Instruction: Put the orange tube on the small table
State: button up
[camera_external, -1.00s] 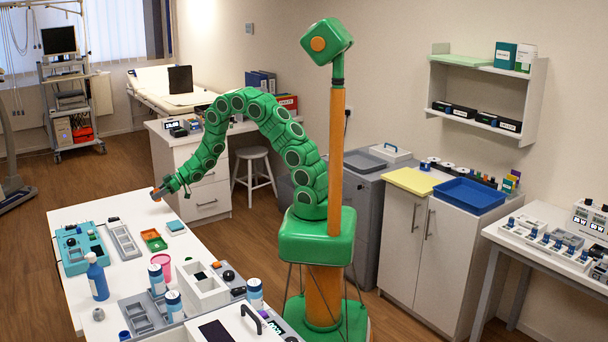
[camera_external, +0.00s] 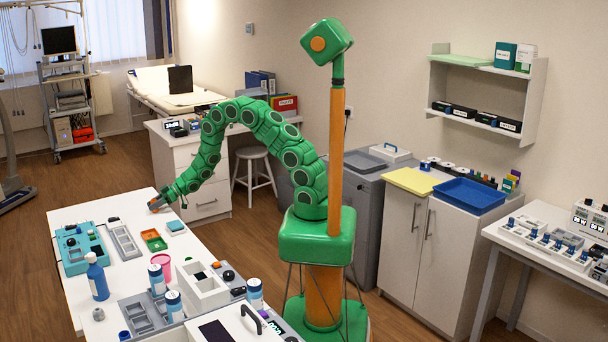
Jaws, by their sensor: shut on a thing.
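My gripper (camera_external: 160,200) is at the left, low over the far end of the long white table (camera_external: 88,210). It is shut on the orange tube (camera_external: 154,204), which shows only as a small orange and grey bit at the fingertips. The fingers hide most of the tube. I cannot tell whether the tube touches the tabletop or is just above it. Which table counts as the small one is not clear from this view.
A teal square (camera_external: 175,226), an orange-green tray (camera_external: 154,239), a grey rack (camera_external: 123,241) and a teal case (camera_external: 80,248) lie nearer on the table. A blue bottle (camera_external: 97,279) stands at its left. The far table end is mostly bare.

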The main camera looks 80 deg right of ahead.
jog(key=shift+f, duration=0.1)
jog(key=o, duration=1)
